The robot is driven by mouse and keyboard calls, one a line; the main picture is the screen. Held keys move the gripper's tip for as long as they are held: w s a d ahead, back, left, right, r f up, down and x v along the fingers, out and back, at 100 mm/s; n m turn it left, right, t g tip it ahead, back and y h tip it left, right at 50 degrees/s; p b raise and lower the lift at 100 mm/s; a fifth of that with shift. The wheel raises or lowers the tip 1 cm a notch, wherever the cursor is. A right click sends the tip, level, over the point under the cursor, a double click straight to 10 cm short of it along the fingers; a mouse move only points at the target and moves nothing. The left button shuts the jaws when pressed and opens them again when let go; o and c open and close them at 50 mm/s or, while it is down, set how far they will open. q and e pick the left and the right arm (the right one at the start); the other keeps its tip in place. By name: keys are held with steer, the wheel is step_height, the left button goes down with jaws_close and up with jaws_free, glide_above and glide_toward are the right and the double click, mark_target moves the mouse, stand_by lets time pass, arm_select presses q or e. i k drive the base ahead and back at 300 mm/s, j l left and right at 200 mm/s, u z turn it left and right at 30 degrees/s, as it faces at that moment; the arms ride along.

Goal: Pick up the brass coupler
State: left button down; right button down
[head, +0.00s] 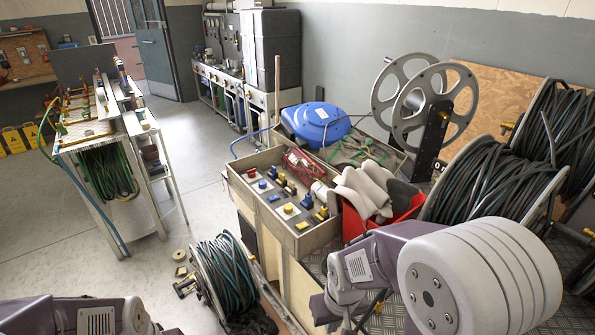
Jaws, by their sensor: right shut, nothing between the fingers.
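Several small brass-coloured fittings (290,187) lie among blue and yellow knobs in the wooden tray at the middle; I cannot tell which one is the brass coupler. Two small brass-tan pieces (180,256) also lie on the floor left of the tray. My right arm comes in from the right, and its gripper (352,318) points down at the bottom edge, in front of the tray bench. Its fingers are partly hidden; it is shut and holds nothing. My left arm shows only at the bottom left corner, and its gripper is out of view.
Hose reels (224,277) stand on the floor and at right. A cart (98,137) stands left.

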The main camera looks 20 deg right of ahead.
mark_target(378, 307)
steer(key=z, duration=1.55)
